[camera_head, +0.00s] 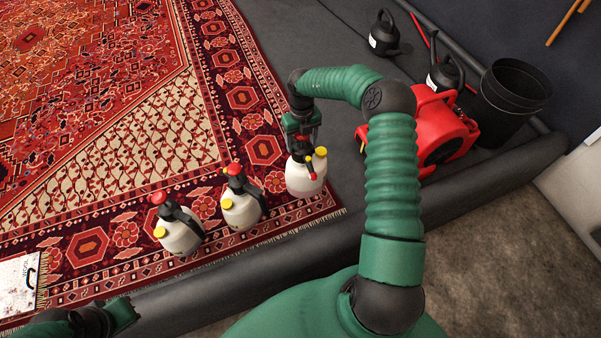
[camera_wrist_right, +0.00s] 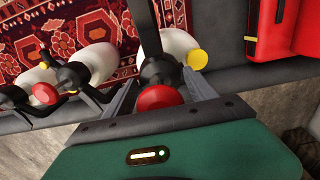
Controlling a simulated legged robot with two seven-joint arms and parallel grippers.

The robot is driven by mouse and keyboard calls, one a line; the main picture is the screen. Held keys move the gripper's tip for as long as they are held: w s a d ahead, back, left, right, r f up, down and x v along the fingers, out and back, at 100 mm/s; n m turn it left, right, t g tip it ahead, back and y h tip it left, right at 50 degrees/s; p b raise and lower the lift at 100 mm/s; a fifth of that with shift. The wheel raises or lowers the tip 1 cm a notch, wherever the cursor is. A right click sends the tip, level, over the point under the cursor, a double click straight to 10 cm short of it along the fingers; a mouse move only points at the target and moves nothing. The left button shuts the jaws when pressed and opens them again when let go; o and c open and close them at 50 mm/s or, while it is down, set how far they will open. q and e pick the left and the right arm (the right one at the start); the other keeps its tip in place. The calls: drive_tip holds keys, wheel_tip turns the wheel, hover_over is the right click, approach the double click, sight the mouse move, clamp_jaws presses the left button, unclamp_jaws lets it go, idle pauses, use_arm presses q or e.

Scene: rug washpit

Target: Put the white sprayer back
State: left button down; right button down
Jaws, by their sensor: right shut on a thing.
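A white sprayer (camera_head: 306,180) with a yellow cap and a red nozzle hangs from or stands under my right gripper (camera_head: 302,138), at the rug's right edge in the head view. My right gripper is shut on its top. In the right wrist view the same sprayer (camera_wrist_right: 178,42) shows its red knob between the fingers of the gripper (camera_wrist_right: 155,95). I cannot tell whether its base touches the rug. Two similar white sprayers, one in the middle (camera_head: 241,207) and one on the left (camera_head: 181,232), stand upright on the rug. My left gripper (camera_head: 122,314) is low at the left, its jaws unclear.
The patterned red rug (camera_head: 130,75) lies on a dark mat (camera_head: 300,35). A red blower (camera_head: 430,125), a black bucket (camera_head: 512,95) and two black jugs (camera_head: 383,36) (camera_head: 446,73) stand to the right. A thick dark rolled edge (camera_head: 480,190) borders the mat. A white card (camera_head: 18,285) lies at the left.

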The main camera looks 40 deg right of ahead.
sight(302, 159)
wheel_tip(302, 159, down, 9)
drive_tip(key=shift+s+r+b, duration=0.1)
drive_tip(key=shift+b, duration=0.95)
drive_tip(key=shift+c, duration=1.4)
unclamp_jaws()
drive_tip(key=shift+s, duration=0.1)
